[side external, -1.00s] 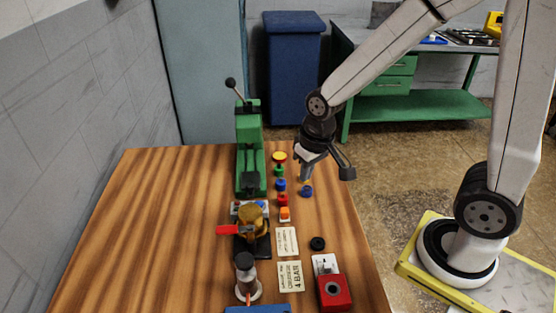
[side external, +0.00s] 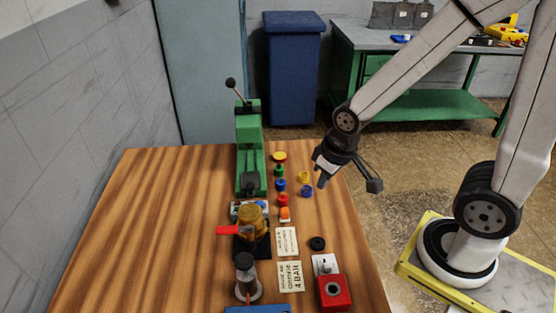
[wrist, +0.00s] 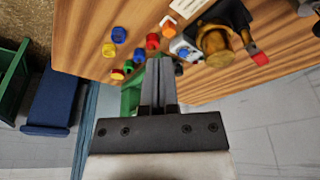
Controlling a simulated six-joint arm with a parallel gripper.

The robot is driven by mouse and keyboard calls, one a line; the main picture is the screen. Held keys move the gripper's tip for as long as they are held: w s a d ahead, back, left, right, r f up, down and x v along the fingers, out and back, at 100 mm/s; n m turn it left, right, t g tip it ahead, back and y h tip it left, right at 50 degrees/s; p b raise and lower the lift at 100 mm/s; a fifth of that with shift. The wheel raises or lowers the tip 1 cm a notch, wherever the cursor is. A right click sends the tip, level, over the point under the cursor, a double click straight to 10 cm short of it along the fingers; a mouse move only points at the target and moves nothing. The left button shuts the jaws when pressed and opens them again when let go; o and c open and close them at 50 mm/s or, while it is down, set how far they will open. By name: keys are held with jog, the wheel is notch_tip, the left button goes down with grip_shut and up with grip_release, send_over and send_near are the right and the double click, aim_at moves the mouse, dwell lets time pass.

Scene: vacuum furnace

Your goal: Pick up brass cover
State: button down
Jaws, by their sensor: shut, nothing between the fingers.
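A brass-coloured round part (side external: 252,218), which looks like the brass cover, sits upright on a black base (side external: 262,246) with a red handle (side external: 229,230) beside it. In the wrist view the brass part (wrist: 215,42) is at upper right, beyond my fingers. My gripper (side external: 321,184) is shut and empty. It is above the table's right edge, up and to the right of the brass part and well apart from it. In the wrist view my gripper (wrist: 160,62) points up with its fingers together.
Several small coloured pieces, including a yellow one (side external: 303,177) and a blue one (side external: 306,191), lie between my gripper and the green press (side external: 249,150). Cards (side external: 287,241), a black ring (side external: 317,243) and a red box (side external: 334,292) are nearer. The table's left side is clear.

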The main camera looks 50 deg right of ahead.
grip_release()
dwell(0.4)
